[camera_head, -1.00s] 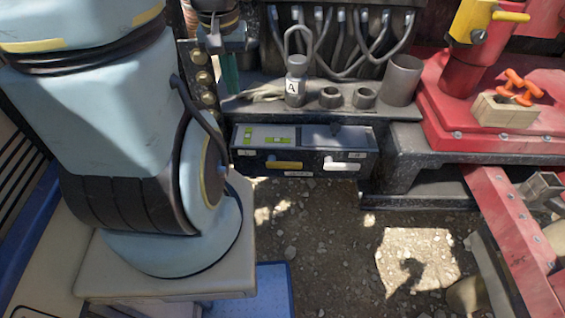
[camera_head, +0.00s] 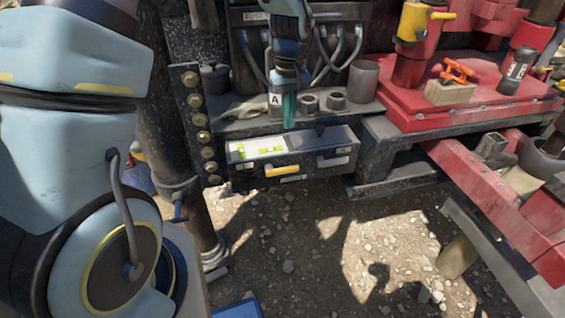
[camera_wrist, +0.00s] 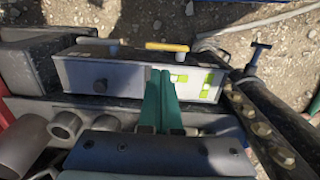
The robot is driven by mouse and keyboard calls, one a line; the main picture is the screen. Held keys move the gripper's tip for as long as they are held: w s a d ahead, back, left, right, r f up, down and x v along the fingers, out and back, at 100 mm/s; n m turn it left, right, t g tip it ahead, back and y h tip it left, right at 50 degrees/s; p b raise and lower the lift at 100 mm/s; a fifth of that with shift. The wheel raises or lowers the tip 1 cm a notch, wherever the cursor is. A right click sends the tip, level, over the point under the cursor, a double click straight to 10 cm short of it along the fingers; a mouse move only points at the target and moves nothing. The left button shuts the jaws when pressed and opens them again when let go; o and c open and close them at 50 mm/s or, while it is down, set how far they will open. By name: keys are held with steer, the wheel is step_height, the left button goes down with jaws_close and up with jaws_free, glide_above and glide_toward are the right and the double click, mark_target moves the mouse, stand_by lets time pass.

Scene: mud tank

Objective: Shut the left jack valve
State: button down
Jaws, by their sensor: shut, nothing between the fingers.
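The jack valve box (camera_head: 245,180) is a dark metal box on the front of the machine. The fingers (camera_wrist: 160,72) cover part of the box top in the wrist view.
A bolted black bar (camera_head: 195,125) rises on the left. Red machinery (camera_head: 470,100) is on the right. Open gravel (camera_head: 300,235) lies in front.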

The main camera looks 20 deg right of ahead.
mark_target(293, 167)
step_height(293, 167, down, 14)
steer(key=shift+p, duration=1.15)
steer(key=shift+d+f+y, duration=0.15)
steer(key=shift+f+y, duration=0.05)
steer(key=shift+y, duration=0.2)
steer(key=shift+s+d+f+y+b, duration=0.1)
steer(key=shift+d+f+y+b, duration=0.3)
steer(key=shift+f+y+b, duration=0.6)
steer(key=shift+d+f+t+y+b, duration=0.15)
steer(key=shift+f+t+y+b, duration=0.15)
steer(key=shift+y, duration=0.7)
steer(key=shift+f+b, duration=1.15)
steer(key=shift+f, duration=0.25)
